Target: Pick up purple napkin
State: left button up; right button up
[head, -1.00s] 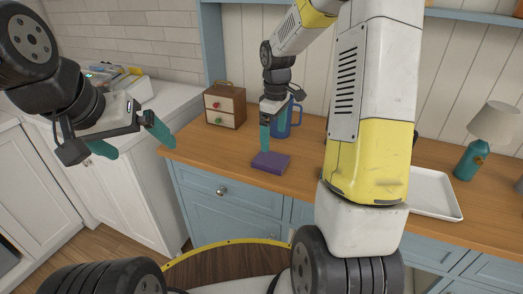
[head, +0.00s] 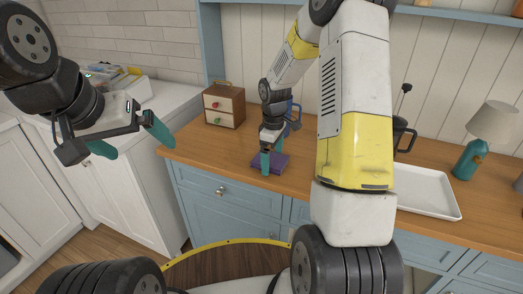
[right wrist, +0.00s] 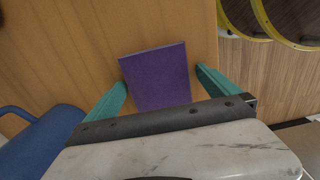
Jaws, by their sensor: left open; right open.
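The purple napkin (head: 283,164) lies folded flat on the wooden counter (head: 215,150), near its front edge. My right gripper (head: 270,166) is just over it, pointing down. In the right wrist view the napkin (right wrist: 157,75) lies between the two teal fingers of the right gripper (right wrist: 161,88), which are open, one on each side. I cannot tell whether the fingers touch it. My left gripper (head: 132,140) is open and empty at the left, away from the counter's napkin.
A blue mug (head: 294,112) stands close behind the right gripper. A small drawer box (head: 224,106) is behind left. A white tray (head: 428,192), a dark press (head: 402,135) and a teal lamp (head: 468,158) are to the right.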

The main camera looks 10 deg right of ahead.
jog(key=c, duration=1.3)
jog(key=shift+r, duration=0.2)
